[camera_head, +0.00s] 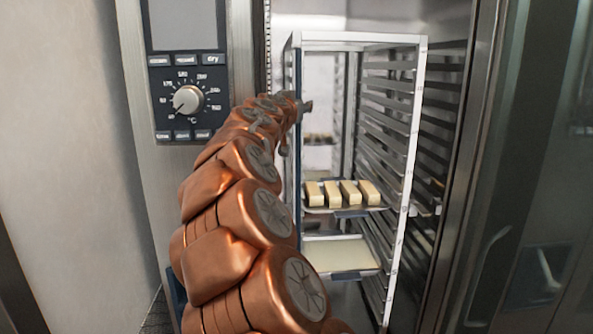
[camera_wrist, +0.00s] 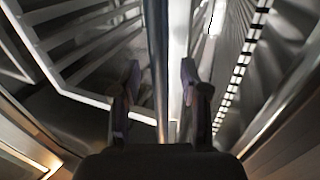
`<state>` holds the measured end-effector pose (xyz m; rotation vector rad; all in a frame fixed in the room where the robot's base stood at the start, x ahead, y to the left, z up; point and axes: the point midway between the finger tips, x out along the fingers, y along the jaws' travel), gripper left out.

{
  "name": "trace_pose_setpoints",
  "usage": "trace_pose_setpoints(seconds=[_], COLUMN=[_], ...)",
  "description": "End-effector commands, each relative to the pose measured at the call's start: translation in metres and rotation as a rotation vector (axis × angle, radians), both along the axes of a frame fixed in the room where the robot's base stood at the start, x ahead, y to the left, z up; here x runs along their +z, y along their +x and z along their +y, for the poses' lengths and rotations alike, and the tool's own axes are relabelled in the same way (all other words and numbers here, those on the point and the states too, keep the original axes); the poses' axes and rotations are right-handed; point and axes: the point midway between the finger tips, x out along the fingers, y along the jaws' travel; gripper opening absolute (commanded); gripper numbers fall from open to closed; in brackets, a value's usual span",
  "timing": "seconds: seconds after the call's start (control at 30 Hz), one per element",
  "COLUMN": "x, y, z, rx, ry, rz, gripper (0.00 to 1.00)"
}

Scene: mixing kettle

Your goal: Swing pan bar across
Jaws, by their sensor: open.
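A metal rack (camera_head: 417,120) with slotted side rails stands inside the open cabinet. A slim dark upright bar (camera_head: 298,70) runs down its left front side and looks like the pan bar. My gripper (camera_head: 304,107) is at that bar, at the upper left of the rack, partly hidden by my arm. In the wrist view my gripper (camera_wrist: 160,95) is open, a finger on either side of the slim upright bar (camera_wrist: 158,45). A pale post (camera_wrist: 178,40) stands just right of the bar, near the right finger. I cannot tell whether either finger touches the bar.
A tray with several pale loaves (camera_head: 342,194) sits on the rack, above a flat tray (camera_head: 341,256). A control panel (camera_head: 187,100) with a dial is at left. The open glass door (camera_head: 530,170) stands at right. The rack's upper front is unobstructed.

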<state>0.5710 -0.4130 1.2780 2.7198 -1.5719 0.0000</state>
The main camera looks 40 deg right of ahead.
Motion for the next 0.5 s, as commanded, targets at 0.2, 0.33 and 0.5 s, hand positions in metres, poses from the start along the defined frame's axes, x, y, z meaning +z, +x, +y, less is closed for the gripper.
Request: trace_pose_setpoints(seconds=[0.2,0.33,0.5], x=[-0.002,-0.001,-0.002], y=[-0.006,-0.013,-0.022], z=[0.014,0.025,0.039], rx=[0.003,0.003,0.001], ry=[-0.001,-0.002,0.000], rz=[-0.003,-0.002,-0.002], gripper=[0.45,0.45,0.45])
